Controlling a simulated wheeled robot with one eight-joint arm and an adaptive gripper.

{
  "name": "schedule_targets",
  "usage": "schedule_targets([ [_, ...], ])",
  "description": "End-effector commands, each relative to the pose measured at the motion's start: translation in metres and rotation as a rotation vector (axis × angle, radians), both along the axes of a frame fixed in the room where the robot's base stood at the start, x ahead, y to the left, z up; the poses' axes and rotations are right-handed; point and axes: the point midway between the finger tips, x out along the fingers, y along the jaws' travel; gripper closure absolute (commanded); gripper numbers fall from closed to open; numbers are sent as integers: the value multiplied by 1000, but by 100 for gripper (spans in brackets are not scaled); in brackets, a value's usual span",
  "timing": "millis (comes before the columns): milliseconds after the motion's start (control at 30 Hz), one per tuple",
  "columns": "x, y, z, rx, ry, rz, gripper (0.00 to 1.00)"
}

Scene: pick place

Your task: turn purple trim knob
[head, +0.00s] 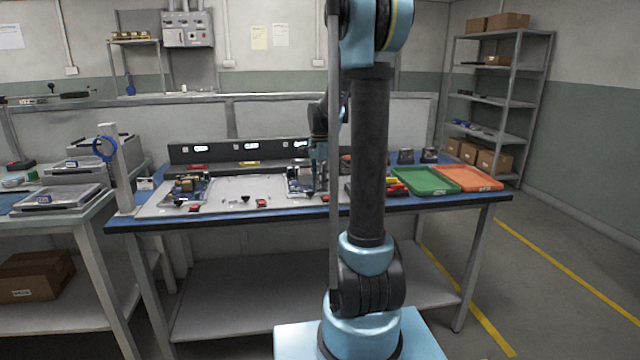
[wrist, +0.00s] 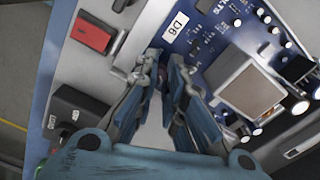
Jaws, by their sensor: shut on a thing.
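My gripper (wrist: 165,62) points down at the edge of a blue circuit board (wrist: 205,48) labelled D6 in the wrist view. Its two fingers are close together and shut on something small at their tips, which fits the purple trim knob. In the head view my gripper (head: 318,188) is low over the bench at the right end of the same board (head: 299,184), partly behind my arm.
A red button (wrist: 92,33) and a black block (wrist: 75,115) sit left of the fingers. A metal box (wrist: 245,85) and several capacitors stand on the board to the right. Another board (head: 186,188) and green (head: 424,181) and orange (head: 468,178) trays share the bench.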

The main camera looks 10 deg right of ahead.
Motion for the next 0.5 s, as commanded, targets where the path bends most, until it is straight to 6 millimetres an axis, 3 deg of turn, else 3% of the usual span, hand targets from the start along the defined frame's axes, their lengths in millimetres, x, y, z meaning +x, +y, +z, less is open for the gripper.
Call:
schedule_targets([
  [500,0,0,0,0,-1,-108,100],
])
